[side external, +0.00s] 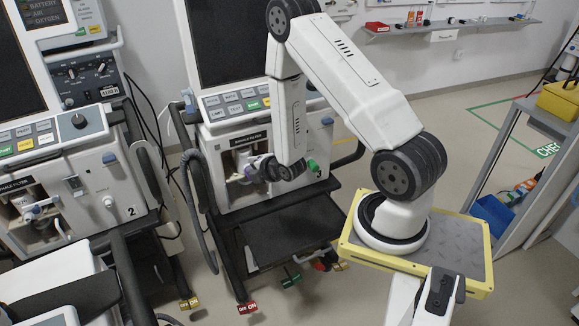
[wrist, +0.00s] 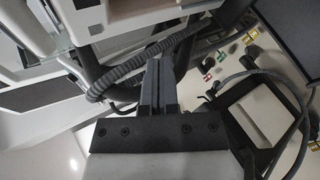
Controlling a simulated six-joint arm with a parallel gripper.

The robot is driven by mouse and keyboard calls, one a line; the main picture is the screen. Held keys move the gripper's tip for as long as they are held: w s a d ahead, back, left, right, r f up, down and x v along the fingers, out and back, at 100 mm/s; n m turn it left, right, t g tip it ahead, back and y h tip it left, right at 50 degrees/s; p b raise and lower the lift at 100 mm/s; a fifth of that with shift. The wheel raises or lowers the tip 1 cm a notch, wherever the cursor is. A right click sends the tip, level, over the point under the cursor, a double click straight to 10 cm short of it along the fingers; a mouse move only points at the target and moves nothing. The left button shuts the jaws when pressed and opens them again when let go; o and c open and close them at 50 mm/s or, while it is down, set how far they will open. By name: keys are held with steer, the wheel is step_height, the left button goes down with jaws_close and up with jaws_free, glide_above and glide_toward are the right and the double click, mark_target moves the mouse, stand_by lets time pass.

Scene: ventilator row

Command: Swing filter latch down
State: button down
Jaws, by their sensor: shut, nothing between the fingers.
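The middle ventilator (side external: 226,143) has a filter bay (side external: 236,190) in its front under a dark label reading as a filter label. My gripper (side external: 249,169) is in front of this bay, and its dark wrist covers part of it. A pale part shows inside the bay. I cannot make out the latch or whether the fingers touch it. In the wrist view my gripper (wrist: 158,65) has its two grey fingers together, with nothing between them. The latch is not recognisable there.
A second ventilator (side external: 75,175) stands at the left with a similar filter bay (side external: 38,213). A corrugated hose (wrist: 140,72) runs close behind my fingers in the wrist view. A black shelf (side external: 290,228) juts out below the middle ventilator. Floor around the red tag (side external: 247,308) is open.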

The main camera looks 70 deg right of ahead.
steer(key=s+d+f+n+t+h, duration=0.2)
steer(key=s+d+f+n+h, duration=0.1)
steer(key=s+d+f+n, duration=0.1)
steer(key=shift+s+d+f+n+t, duration=0.3)
steer(key=shift+s+f+n, duration=0.3)
steer(key=shift+s+n, duration=0.35)
steer(key=shift+w, duration=0.15)
steer(key=x, duration=0.9)
steer(key=shift+w+d, duration=0.25)
steer(key=shift+w, duration=0.05)
